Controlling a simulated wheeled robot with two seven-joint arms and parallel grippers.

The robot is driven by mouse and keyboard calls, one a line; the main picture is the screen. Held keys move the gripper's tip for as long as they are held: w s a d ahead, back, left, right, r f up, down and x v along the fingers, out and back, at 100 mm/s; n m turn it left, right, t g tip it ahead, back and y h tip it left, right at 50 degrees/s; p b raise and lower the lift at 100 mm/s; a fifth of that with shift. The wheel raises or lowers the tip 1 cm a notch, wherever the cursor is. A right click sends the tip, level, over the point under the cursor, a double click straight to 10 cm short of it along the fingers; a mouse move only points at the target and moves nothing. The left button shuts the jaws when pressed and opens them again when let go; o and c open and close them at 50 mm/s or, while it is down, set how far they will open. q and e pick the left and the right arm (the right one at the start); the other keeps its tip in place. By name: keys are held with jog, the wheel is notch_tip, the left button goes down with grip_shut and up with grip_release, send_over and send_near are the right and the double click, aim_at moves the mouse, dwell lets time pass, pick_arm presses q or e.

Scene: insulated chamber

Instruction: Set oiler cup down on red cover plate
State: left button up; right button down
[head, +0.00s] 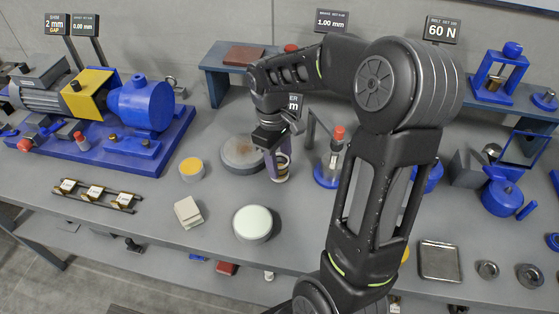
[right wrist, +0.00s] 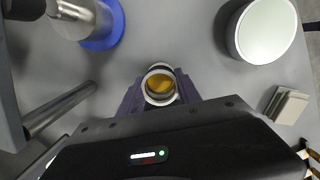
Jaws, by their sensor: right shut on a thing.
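My right gripper (head: 276,163) is shut on the oiler cup (head: 282,173), a small clear cup with metal rings. In the right wrist view, the cup (right wrist: 160,86) sits between the purple fingers of my right gripper (right wrist: 160,94), with amber showing inside. The cup is over the middle of the bench; whether it touches the bench I cannot tell. A brownish-red plate (head: 243,55), which looks like the red cover plate, lies on the blue raised stand at the back, behind the gripper. It is not in the right wrist view. My left gripper is not in view.
A grey round disc (head: 240,156) lies just left of the gripper. A blue-based post with a red top (head: 338,133) stands close on the right. A pale round dish (head: 252,224) and pale square blocks (head: 188,211) are nearer the front. A blue pump (head: 145,103) stands left.

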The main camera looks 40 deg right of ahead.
jog(key=shift+f, duration=0.15)
jog(key=c, duration=0.8)
grip_release()
jog(key=shift+c, duration=0.2)
notch_tip(320, 180, up, 12)
jog(key=w+p, duration=0.1)
jog(key=shift+w+a, duration=0.15)
jog(key=shift+w, duration=0.05)
